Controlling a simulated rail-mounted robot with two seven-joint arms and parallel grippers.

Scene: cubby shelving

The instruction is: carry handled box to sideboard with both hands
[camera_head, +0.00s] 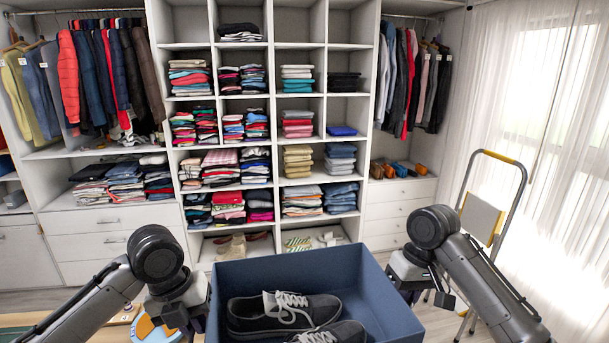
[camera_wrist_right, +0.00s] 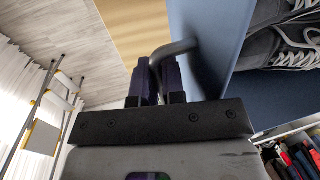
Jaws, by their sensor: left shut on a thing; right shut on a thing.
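The handled box (camera_head: 375,295) is blue, open on top and level in front of me, with grey lace-up shoes (camera_head: 270,312) inside. My left gripper (camera_head: 198,318) is at its left side; its fingertips and the left handle are mostly hidden in the head view. My right gripper (camera_head: 408,290) is at the right side. In the right wrist view, the right gripper (camera_wrist_right: 160,82) is shut on the box's grey handle (camera_wrist_right: 180,46), beside the blue wall (camera_wrist_right: 205,35). A wooden top (camera_head: 60,320) shows at the lower left; I cannot tell whether it is the sideboard.
A blue, white and orange object (camera_head: 150,330) is by the wooden top, near my left arm. Cubby shelving (camera_head: 270,102) with folded clothes stands behind the box. A stepladder (camera_head: 490,205) stands at the right near the curtains. Some floor shows between.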

